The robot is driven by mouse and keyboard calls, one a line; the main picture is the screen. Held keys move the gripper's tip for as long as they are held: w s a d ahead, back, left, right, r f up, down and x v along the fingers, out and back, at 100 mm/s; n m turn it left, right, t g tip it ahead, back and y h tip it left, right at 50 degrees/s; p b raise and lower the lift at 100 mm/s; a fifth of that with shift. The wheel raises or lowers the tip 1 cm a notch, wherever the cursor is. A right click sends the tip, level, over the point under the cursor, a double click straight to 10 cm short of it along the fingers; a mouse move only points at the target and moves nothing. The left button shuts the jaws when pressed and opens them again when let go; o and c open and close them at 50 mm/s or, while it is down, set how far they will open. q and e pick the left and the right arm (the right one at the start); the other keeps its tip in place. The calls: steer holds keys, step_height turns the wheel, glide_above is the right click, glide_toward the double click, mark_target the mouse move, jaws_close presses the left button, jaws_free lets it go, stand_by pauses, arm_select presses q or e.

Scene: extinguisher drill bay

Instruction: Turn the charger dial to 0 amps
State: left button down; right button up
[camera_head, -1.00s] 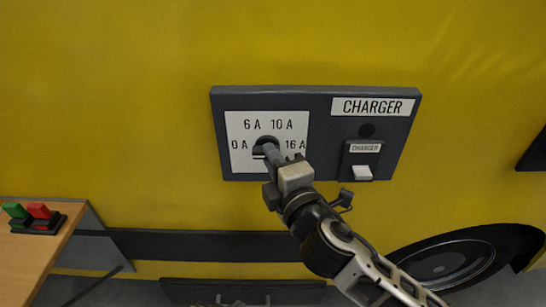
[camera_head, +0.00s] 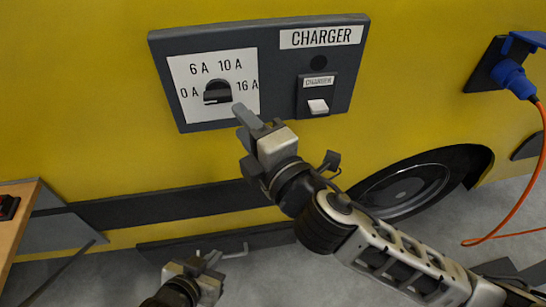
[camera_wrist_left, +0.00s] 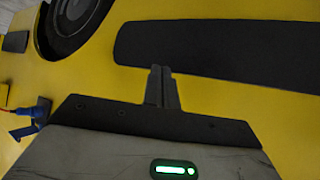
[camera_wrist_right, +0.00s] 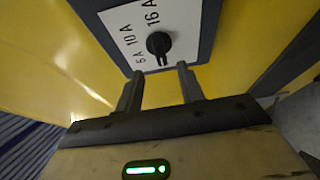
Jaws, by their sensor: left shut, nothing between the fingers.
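The charger dial (camera_head: 217,92) is a dark round knob on a white plate marked 0 A, 6 A, 10 A and 16 A. A pale mark shows at its lower left; in the right wrist view its narrow end (camera_wrist_right: 160,46) points down the picture, roughly to the 0 A side. I cannot read the exact setting. My right gripper (camera_head: 243,112) is open and empty, off the dial at its lower right. In the right wrist view the dial shows beyond the gap between the fingertips (camera_wrist_right: 157,77). My left gripper (camera_head: 212,260) is shut and empty, low down, far below the panel.
The grey charger panel (camera_head: 277,70) also carries a white rocker switch (camera_head: 318,106). A blue plug (camera_head: 513,78) with an orange cable is at the right. A table edge (camera_head: 20,220) is at the left, a wheel (camera_head: 405,190) below right.

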steer(key=b+v, duration=0.1)
steer(key=v, duration=0.7)
steer(key=shift+s+d, duration=0.2)
steer(key=shift+s, duration=0.1)
steer(key=d+f+m+g+h, duration=0.1)
steer(key=d+f+m+h, duration=0.1)
steer(key=d+f+m, duration=0.35)
steer(key=d+f+m+g+h, duration=0.1)
steer(key=d+f+m+h, duration=0.15)
steer(key=f+m, duration=0.55)
steer(key=d+f+m+g+h, duration=0.1)
steer(key=d+f+m+h, duration=0.1)
steer(key=d+f+m, duration=0.45)
steer(key=s+d+f+m+h, duration=0.2)
steer(key=s+f, duration=0.3)
steer(key=f, duration=0.3)
steer(key=shift+d+f+m+g, duration=0.4)
steer(key=shift+d+m, duration=0.15)
steer(key=shift+m, duration=0.15)
steer(key=shift+s, duration=0.15)
